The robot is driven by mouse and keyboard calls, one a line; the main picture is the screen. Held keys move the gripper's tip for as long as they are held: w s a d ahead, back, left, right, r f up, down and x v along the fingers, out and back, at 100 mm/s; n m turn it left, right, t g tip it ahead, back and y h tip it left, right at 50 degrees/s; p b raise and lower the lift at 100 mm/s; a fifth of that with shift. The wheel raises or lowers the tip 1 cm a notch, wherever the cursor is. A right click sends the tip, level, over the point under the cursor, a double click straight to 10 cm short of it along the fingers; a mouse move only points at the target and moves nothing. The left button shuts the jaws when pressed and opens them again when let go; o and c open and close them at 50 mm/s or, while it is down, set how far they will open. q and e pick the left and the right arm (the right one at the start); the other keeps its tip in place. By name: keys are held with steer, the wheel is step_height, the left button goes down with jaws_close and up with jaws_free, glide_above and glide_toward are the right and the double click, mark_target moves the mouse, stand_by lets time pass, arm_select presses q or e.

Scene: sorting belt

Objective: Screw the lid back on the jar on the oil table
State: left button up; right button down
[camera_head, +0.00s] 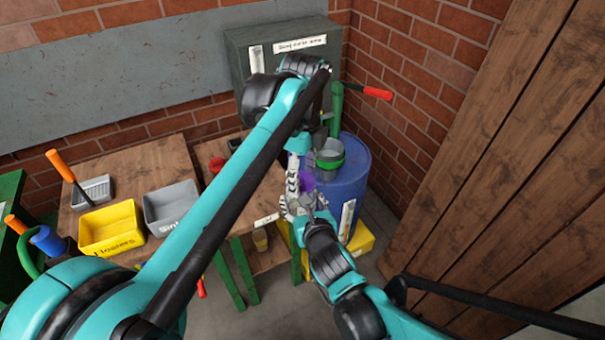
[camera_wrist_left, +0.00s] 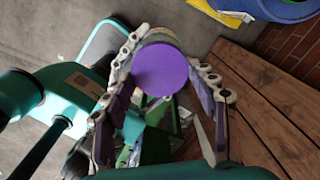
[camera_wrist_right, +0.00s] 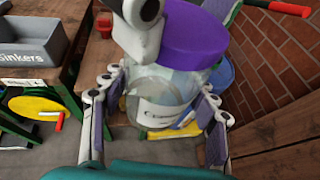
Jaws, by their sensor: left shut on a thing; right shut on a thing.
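The clear jar (camera_wrist_right: 168,92) with a white label stands between the fingers of my right gripper (camera_wrist_right: 158,105), which is shut on it. The purple lid (camera_wrist_right: 194,38) sits at the top of the jar and appears to touch it; I cannot tell whether the threads are engaged. My left gripper (camera_wrist_left: 168,62) is shut on the lid (camera_wrist_left: 160,69), with one finger on each side. In the head view the left gripper (camera_head: 298,186) is above the right gripper (camera_head: 308,208), and the lid (camera_head: 308,182) shows between them. The jar is mostly hidden there.
A blue drum (camera_head: 372,185) with a grey and green container (camera_head: 330,153) on it stands behind the grippers. A wooden table with a yellow bin (camera_head: 110,226) and a grey bin (camera_head: 170,206) is at left. A wooden panel (camera_head: 500,150) stands at right.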

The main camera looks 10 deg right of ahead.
arm_select(q)
steer(key=m, duration=0.7)
steer(key=shift+a, duration=0.1)
steer(key=m, duration=0.4)
steer(key=shift+m, duration=0.3)
steer(key=m, duration=0.3)
steer(key=shift+a, duration=0.1)
steer(key=o, duration=0.6)
steer(key=shift+r, duration=2.2)
